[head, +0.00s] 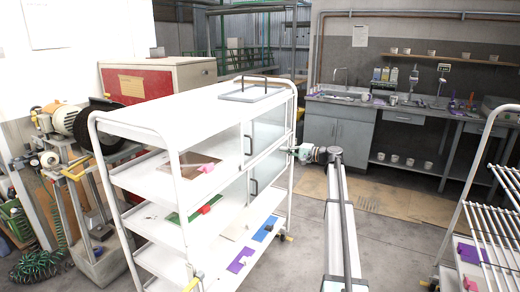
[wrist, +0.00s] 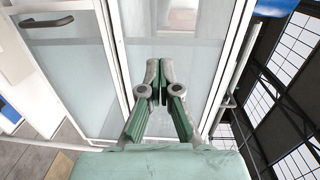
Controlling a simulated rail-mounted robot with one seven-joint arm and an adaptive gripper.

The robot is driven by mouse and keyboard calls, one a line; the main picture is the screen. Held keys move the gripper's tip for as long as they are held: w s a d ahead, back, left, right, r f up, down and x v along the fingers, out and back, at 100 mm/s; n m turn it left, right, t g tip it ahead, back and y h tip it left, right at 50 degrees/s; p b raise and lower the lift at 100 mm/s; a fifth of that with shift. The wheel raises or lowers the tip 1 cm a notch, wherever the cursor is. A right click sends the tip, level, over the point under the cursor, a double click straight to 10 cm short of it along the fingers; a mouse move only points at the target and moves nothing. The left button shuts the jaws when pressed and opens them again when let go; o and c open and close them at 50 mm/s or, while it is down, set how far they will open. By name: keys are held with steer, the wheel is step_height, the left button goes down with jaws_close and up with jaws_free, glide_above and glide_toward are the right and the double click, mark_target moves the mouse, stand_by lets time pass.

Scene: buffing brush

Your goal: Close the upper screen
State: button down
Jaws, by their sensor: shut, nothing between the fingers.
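The upper screen (head: 268,128) is a framed pane of frosted glass on the upper level of the white cart (head: 180,112). It stands at the far right part of the cart's side, with a dark upright handle (head: 248,145) at its left edge. My gripper (head: 294,150) is beside the cart's far right corner, near the screen's far end. In the wrist view my gripper (wrist: 160,78) is shut and empty in front of white frame bars and glass (wrist: 187,45). A dark handle (wrist: 47,22) shows at upper left. Contact with the frame is unclear.
A lower screen (head: 270,168) with its own handle (head: 254,187) is below. Items lie on the cart's shelves, including a red block (head: 205,210). A wire rack (head: 490,220) stands at right. A workbench (head: 400,105) is behind. Floor between is clear.

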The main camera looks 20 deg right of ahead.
steer(key=shift+y, duration=0.3)
steer(key=shift+w+a+r+p, duration=0.2)
steer(key=shift+w+a+p, duration=0.65)
steer(key=shift+a, duration=0.85)
steer(key=shift+w+a+r+p, duration=0.15)
steer(key=shift+w+a+p, duration=0.45)
steer(key=shift+w+a, duration=0.85)
steer(key=shift+w+a+r+p, duration=0.2)
steer(key=shift+w+a+p, duration=0.45)
steer(key=shift+a, duration=1.35)
steer(key=shift+s, duration=0.1)
